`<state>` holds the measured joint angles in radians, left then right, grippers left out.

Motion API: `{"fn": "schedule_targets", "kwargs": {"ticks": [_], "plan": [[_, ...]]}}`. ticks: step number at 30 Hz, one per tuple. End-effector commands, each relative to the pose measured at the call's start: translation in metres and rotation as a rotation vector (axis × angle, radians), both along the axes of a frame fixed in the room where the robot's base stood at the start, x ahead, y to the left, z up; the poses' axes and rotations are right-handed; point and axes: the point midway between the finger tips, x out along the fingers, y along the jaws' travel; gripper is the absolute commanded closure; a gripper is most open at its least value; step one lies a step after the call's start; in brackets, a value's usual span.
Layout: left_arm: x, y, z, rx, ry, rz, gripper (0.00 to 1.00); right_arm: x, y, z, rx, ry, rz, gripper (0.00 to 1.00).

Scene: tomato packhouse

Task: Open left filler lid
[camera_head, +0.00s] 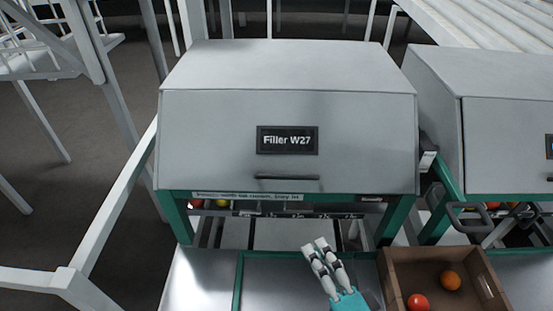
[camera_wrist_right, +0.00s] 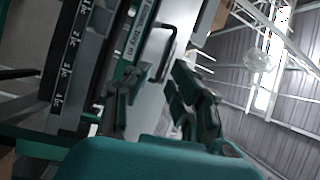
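The left filler, marked "Filler W27", fills the middle of the head view. Its grey lid (camera_head: 220,130) is down, with a dark bar handle (camera_head: 287,178) low on its front face. My right gripper (camera_head: 315,244) is below and slightly right of the handle, in front of the filler, apart from it. In the right wrist view the fingers of my right gripper (camera_wrist_right: 152,82) are spread with nothing held, and the handle (camera_wrist_right: 165,52) shows beyond them. My left gripper is not in view.
A second filler (camera_head: 510,130) stands close on the right. A brown crate (camera_head: 395,285) with tomatoes sits at lower right, near my right gripper. A white rail frame (camera_head: 112,205) runs along the left. A metal worktop (camera_head: 205,275) lies in front.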

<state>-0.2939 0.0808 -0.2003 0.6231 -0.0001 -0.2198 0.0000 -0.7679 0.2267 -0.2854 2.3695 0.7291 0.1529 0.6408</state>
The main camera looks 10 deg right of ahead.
Motion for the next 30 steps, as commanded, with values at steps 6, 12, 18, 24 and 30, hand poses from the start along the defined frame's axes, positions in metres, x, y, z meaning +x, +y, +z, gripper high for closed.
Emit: {"fn": "schedule_targets", "kwargs": {"ticks": [6,12,18,24,30], "plan": [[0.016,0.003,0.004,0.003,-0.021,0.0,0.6,0.003,-0.01,0.016,0.101,-0.031,-0.047,0.79],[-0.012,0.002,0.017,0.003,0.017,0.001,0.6,0.035,-0.004,0.024,0.098,-0.034,-0.047,0.79],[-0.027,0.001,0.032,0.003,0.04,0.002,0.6,0.079,0.005,0.032,0.096,-0.035,-0.047,0.79],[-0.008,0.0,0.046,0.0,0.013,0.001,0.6,0.12,0.014,0.037,0.096,-0.033,-0.045,0.79],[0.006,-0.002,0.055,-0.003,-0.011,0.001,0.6,0.151,0.02,0.04,0.094,-0.03,-0.045,0.79]]}}
